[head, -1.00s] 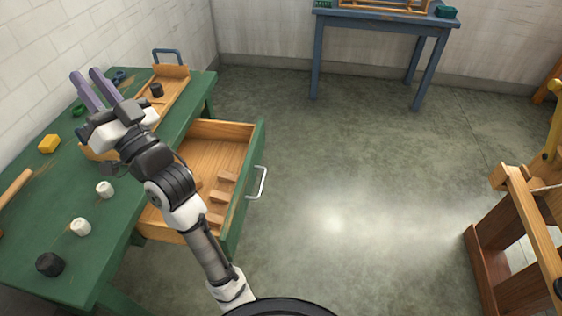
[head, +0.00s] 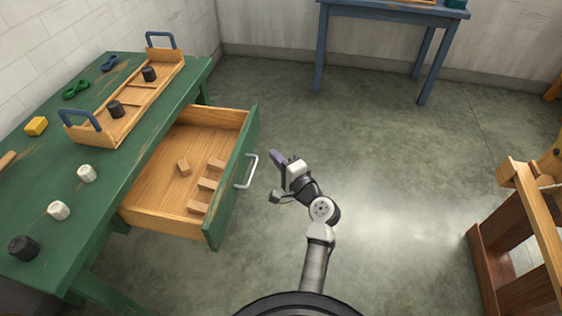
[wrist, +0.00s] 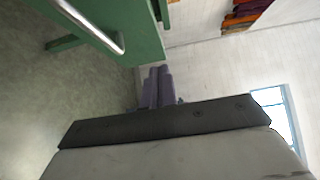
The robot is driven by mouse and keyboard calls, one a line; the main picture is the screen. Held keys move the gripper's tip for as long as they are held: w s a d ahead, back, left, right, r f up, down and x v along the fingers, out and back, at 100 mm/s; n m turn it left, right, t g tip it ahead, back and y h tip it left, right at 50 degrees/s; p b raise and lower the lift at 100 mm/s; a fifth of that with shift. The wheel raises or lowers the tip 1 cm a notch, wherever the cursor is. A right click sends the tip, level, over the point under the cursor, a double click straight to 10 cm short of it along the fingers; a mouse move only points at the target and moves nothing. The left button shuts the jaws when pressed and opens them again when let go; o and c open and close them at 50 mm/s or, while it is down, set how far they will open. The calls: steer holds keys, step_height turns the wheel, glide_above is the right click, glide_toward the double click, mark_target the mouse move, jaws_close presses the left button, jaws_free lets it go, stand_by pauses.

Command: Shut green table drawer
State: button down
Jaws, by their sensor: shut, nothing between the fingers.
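The green table (head: 100,205) stands at the left in the head view. Its drawer (head: 160,185) is pulled far out; inside it is bare wood with several small wooden blocks. The drawer's green front (head: 232,175) carries a silver bar handle (head: 249,172). My gripper (head: 276,158) is shut and empty, just to the right of the handle and apart from it, over the floor. In the wrist view, the gripper's purple fingers (wrist: 157,88) are together, and the handle (wrist: 90,28) and green drawer front (wrist: 145,25) show at the upper left.
On the tabletop are a wooden tray (head: 150,95) with blue handles and dark skeins, white skeins (head: 59,210), a black skein (head: 23,248) and a yellow one (head: 36,126). A blue table (head: 390,12) stands at the back, a wooden frame (head: 500,240) at right. Floor between is clear.

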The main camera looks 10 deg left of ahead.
mark_target(246, 136)
steer(key=w+a, duration=0.1)
steer(key=a, duration=0.1)
steer(key=w+a, duration=0.1)
steer(key=a, duration=0.1)
steer(key=w+a, duration=0.2)
steer(key=shift+a+p, duration=0.25)
steer(key=shift+p, duration=0.1)
steer(key=shift+w+a, duration=0.1)
steer(key=shift+a, duration=0.5)
steer(key=a+p, duration=0.5)
steer(key=a, duration=1.6)
steer(key=shift+w+a+p, duration=0.3)
steer(key=shift+w+p, duration=0.05)
steer(key=shift+p, duration=0.05)
steer(key=shift+d, duration=0.15)
